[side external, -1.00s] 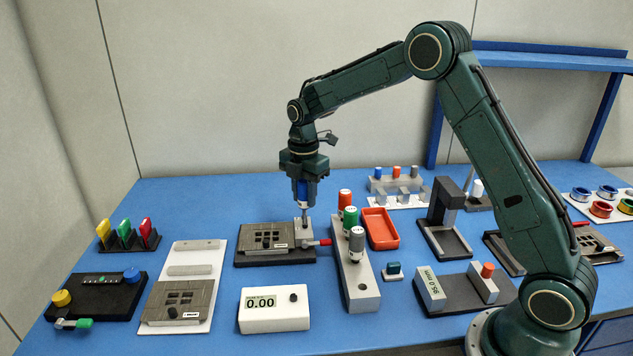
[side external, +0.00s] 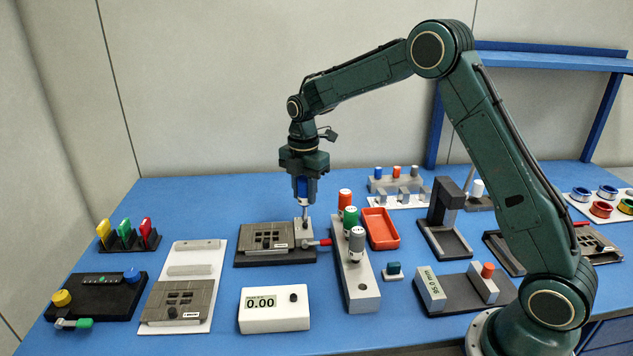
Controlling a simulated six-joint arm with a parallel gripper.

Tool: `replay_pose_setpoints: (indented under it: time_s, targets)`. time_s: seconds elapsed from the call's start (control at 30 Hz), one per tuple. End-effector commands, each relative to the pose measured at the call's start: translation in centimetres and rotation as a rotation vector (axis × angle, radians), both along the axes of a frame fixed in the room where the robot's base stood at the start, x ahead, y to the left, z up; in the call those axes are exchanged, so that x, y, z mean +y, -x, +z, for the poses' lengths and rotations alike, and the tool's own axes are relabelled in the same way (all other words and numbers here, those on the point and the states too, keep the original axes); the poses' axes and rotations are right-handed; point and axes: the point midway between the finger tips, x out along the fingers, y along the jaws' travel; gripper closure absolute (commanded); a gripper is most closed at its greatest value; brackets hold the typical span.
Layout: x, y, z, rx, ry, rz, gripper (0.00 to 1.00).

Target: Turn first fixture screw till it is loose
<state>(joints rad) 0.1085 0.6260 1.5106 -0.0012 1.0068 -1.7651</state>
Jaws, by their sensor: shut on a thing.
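My gripper (side external: 304,178) points straight down and is shut on a blue-handled screwdriver (side external: 304,189). The screwdriver's shaft stands upright, with its tip at the top of the grey block (side external: 304,228) on the fixture. The screw itself is hidden under the tip or too small to make out. The fixture has a dark base (side external: 250,259) that carries a grey-brown plate (side external: 262,238) with square openings. A red lever (side external: 322,242) sticks out at the fixture's right side.
A grey rack (side external: 362,292) with red, green and grey-capped tools stands close to the right of the fixture. A red tray (side external: 380,228) lies behind it. A white meter (side external: 274,317) reading 0.00 is in front. A white board (side external: 186,257) lies to the left.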

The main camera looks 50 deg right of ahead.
Motion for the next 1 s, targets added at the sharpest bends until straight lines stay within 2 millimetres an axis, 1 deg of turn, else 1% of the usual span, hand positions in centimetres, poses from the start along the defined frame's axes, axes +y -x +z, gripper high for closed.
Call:
replay_pose_setpoints:
  time_s: [0.17, 0.8, 1.0]
  targets:
    - [0.0, 0.0, 0.6, -0.002, 0.000, 0.000, 1.00]
    - [0.0, -0.1, 4.2, -0.004, 0.001, 0.000, 1.00]
    - [0.0, 0.0, 4.9, -0.003, 0.001, 0.000, 1.00]
